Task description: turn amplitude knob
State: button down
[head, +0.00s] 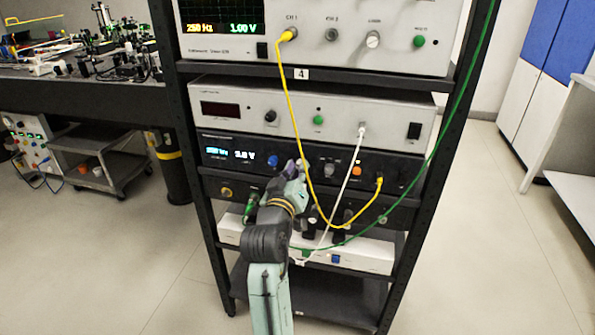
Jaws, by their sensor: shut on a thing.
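The black generator (223,157) sits in the middle of the rack, with a lit blue display at its left. My gripper (301,167) reaches up to its front panel, just right of a blue knob (272,160). The gripper is shut on a knob there, which I take to be the amplitude knob. My fingers and wrist hide this knob and its label, so its angle cannot be seen. A grey knob (329,170) and an orange button (357,170) are to the right of my gripper.
A yellow cable (304,128) hangs just right of my gripper, with a white cable (347,186) and a green cable (449,129) farther right. Rack posts (187,150) flank the instruments. An optical bench (75,90) stands at left.

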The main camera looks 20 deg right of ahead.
jog(key=shift+m, duration=0.3)
jog(key=shift+m+b, duration=1.85)
jog(key=shift+m, duration=1.65)
jog(key=c, duration=1.5)
grip_release()
jog(key=shift+o, duration=0.2)
jog(key=v, duration=0.7)
jog(key=shift+s+a, duration=0.15)
jog(key=shift+s, duration=0.05)
